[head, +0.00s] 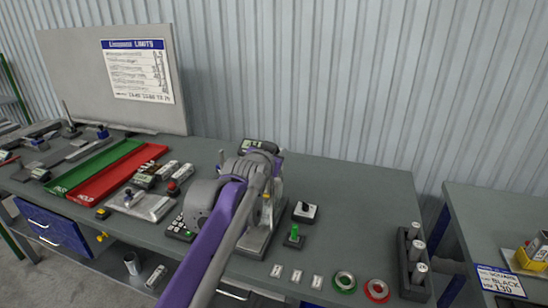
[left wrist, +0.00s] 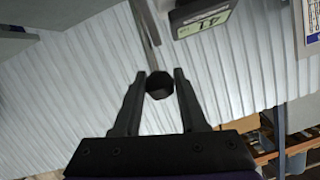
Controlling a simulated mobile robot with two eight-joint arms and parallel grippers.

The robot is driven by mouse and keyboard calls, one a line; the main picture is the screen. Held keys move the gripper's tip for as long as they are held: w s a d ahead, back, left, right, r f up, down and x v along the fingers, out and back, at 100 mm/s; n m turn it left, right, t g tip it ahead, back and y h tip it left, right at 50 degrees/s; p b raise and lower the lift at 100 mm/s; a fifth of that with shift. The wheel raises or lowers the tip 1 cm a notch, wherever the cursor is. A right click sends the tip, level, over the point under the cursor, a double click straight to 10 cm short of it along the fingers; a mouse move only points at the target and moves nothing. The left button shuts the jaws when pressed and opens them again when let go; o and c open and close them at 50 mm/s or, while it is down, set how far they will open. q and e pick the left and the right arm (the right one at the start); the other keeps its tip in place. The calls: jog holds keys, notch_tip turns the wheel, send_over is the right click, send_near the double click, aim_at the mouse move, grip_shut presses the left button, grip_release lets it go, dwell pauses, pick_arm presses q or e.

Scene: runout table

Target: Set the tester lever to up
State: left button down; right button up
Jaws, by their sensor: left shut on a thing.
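The tester (head: 262,238) stands mid-table in the head view, with a grey base and a small display (head: 257,146) at its top. My own arm covers much of it. In the left wrist view the display (left wrist: 202,20) is large and near. My left gripper (left wrist: 159,80) is shut on the black knob (left wrist: 159,87) of the tester lever, one finger on each side. The lever's thin rod (left wrist: 151,35) runs from the knob to the top edge of that view. In the head view my arm hides the knob and fingertips. My right gripper is not in view.
A green tray (head: 92,166) and a red tray (head: 112,178) lie left. A small switch box (head: 305,212), a green-topped piece (head: 294,237), a green ring (head: 344,281) and a red ring (head: 377,290) lie right. A black rack (head: 403,262) holds cylinders near the right edge.

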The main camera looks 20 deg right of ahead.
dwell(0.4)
pick_arm(q)
jog(key=shift+c, duration=2.3)
grip_release()
jog(key=v, duration=1)
jog(key=shift+s+a+b, duration=0.2)
jog(key=shift+s+b, duration=0.1)
jog(key=shift+r, duration=0.1)
